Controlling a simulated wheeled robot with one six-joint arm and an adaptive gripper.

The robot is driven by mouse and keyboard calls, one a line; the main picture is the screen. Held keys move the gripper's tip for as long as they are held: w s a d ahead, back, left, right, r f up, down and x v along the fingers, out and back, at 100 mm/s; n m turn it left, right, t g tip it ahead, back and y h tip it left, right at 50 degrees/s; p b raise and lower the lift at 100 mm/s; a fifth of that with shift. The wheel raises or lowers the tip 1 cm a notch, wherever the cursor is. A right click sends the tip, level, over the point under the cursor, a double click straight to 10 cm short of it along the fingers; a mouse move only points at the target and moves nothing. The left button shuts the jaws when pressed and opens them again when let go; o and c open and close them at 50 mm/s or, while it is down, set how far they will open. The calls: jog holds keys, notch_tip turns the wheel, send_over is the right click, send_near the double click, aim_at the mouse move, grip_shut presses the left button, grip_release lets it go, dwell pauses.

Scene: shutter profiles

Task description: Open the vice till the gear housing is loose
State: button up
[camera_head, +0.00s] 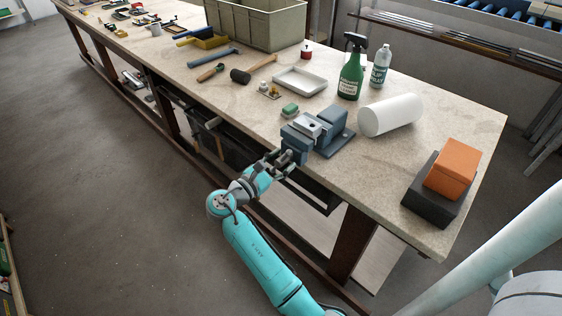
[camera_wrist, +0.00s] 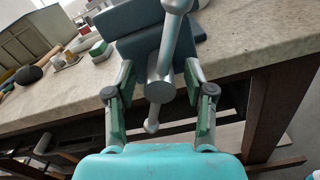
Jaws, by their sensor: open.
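The blue-grey vice (camera_head: 332,141) stands at the bench's front edge. A light grey block, seemingly the gear housing (camera_head: 309,123), sits between its jaws. My gripper (camera_head: 284,163) is at the front of the vice. In the wrist view my gripper (camera_wrist: 160,78) is open, one finger on each side of the vice's screw end (camera_wrist: 160,91), with gaps visible on both sides. The metal handle bar (camera_wrist: 170,42) runs through the screw end, nearly upright and slightly tilted, a ball at each end. The vice body (camera_wrist: 130,18) is behind it; the gear housing cannot be made out there.
On the bench (camera_head: 400,153) are a white roll (camera_head: 390,115), a green spray bottle (camera_head: 351,70), a white tray (camera_head: 300,80) and a green-topped block (camera_head: 290,110). An orange box (camera_head: 453,168) lies at the right corner. The bench edge (camera_wrist: 60,115) runs just behind the fingers.

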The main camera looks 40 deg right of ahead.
grip_shut()
jog(key=n, duration=0.4)
jog(key=shift+n, duration=0.4)
grip_release()
